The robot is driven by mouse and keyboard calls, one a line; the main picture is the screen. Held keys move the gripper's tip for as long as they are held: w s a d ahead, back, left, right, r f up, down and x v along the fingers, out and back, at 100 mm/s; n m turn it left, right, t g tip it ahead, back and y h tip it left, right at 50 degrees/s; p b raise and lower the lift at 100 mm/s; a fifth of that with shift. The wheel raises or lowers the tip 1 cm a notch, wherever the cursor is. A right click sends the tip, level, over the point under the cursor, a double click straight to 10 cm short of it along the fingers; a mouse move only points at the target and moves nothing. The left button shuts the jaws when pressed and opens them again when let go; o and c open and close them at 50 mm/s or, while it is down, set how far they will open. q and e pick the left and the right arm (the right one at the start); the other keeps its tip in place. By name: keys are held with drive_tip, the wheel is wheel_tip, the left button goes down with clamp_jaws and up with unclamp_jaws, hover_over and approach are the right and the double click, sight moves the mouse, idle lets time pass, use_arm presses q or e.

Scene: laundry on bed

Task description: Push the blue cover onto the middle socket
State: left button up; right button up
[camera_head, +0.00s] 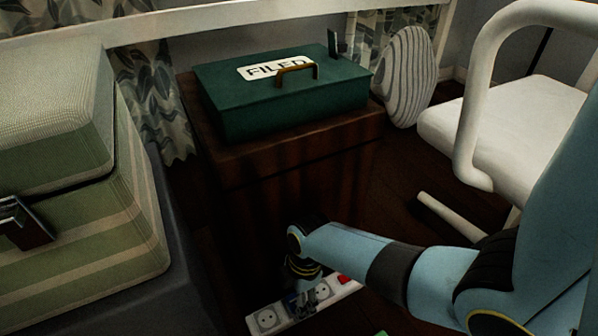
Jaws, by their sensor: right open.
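A white power strip (251,323) lies on the floor at the bottom centre. One round socket (267,319) shows at its left and another (322,292) at its right, near a red switch (343,279). My right gripper (306,300) points down over the strip between these two sockets, its fingers open. A small dark blue piece, seemingly the blue cover (291,299), shows beside the fingers at the middle socket's place. The middle socket is hidden. I cannot tell whether the cover is seated or touched by the fingers. My left gripper is not in view.
A wooden cabinet (290,185) with a green file box (285,100) stands just behind the strip. A striped fabric-covered piece (85,240) stands at the left, a white chair (500,130) at the right. A green edge (380,333) shows at the bottom.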

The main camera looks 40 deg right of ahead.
wheel_tip(320, 180, up, 11)
drive_tip(key=d, duration=0.1)
drive_tip(key=shift+s+d+f, duration=0.15)
drive_tip(key=shift+s+d, duration=0.05)
drive_tip(key=shift+d, duration=0.1)
idle(0.4)
